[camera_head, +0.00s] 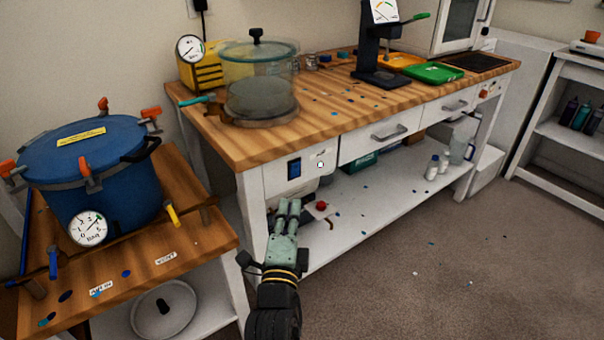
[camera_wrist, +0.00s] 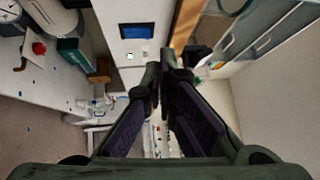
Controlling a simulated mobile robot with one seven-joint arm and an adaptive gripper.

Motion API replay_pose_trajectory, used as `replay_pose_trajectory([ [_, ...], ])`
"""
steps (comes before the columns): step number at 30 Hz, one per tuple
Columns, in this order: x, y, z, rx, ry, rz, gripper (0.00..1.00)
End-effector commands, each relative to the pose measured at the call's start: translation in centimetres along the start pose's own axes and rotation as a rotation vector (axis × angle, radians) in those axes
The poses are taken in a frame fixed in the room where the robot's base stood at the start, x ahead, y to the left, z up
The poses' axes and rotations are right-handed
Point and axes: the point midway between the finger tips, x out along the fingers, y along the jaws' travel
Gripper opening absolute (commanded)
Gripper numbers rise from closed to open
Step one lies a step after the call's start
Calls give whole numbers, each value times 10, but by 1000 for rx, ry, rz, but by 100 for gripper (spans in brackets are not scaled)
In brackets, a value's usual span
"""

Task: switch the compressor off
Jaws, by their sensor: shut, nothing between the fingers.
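My gripper (camera_head: 288,207) is shut and empty, in front of the bench and below the panel in the head view. It appears apart from the switch. In the wrist view my gripper (camera_wrist: 164,72) has its fingertips together. Whether the rocker is tilted is too small to tell.
A blue pressure pot (camera_head: 88,180) with a gauge stands on the low wooden table at left. A glass chamber (camera_head: 260,85) stands on the bench top above the panel. A red knob (camera_head: 321,205) shows beneath the bench.

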Motion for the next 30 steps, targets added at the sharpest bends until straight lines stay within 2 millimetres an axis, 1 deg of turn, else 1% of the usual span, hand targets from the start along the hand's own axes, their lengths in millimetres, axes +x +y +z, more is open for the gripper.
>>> replay_pose_trajectory([
  [1, -2, 9, -13, 22, 32, 28, 0],
  [3, -5, 18, -25, 52, 63, 52, 0],
  [6, -7, 24, -33, 72, 85, 68, 0],
  [19, -4, 26, -33, 76, 86, 66, 0],
  [23, 5, 28, -34, 77, 87, 63, 0],
  [26, 16, 29, -34, 77, 85, 61, 0],
  [28, 32, 23, -36, 75, 86, 66, 0],
  [30, 48, 23, -37, 76, 86, 66, 0],
])
